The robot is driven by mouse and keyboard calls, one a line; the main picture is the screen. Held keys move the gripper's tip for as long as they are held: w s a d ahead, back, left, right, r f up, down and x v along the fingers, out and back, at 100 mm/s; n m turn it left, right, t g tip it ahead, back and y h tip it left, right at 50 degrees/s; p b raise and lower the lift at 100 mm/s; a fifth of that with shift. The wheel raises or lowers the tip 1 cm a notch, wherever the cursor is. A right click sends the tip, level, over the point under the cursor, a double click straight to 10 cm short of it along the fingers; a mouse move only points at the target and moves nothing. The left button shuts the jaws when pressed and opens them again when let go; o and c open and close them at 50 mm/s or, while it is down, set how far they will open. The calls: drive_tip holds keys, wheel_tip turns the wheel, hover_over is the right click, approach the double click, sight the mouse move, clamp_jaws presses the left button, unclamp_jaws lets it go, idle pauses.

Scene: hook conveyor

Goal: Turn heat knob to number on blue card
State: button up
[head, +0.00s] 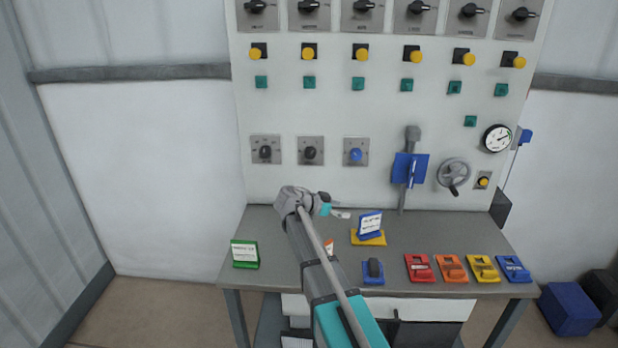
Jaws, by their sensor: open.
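A white card in a blue frame (370,224) stands tilted on a yellow base on the bench; its writing is too small to read. Three small knobs on grey plates sit low on the panel: a black left knob (265,152), a black middle knob (310,153) and a blue right knob (355,154). Their labels are unreadable, so I cannot tell which is the heat knob. My gripper (343,212) is open and empty, above the bench, left of the blue card and below the knobs. It appears apart from them.
A green-framed card (245,253) stands at the bench's left. An orange-edged card (329,248) is partly hidden by my arm. A blue block with a dark top (373,271) and several coloured blocks line the front. A blue lever (410,168) and handwheel (454,173) are right of the knobs.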

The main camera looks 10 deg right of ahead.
drive_tip(key=w+a+r+n+t+y+p, duration=0.1)
drive_tip(key=w+a+r+n+t, duration=0.4)
drive_tip(key=w+a+n+t, duration=0.35)
drive_tip(key=n+t+y+p, duration=0.1)
drive_tip(key=n+t+y, duration=0.6)
drive_tip(key=n, duration=0.1)
approach(264, 153)
drive_tip(key=s, duration=0.3)
drive_tip(key=shift+a+f, duration=0.1)
drive_tip(key=shift+a, duration=0.15)
drive_tip(key=x, duration=1.4)
drive_tip(key=shift+a, duration=0.15)
drive_tip(key=c, duration=1.1)
drive_tip(key=shift+c, duration=0.2)
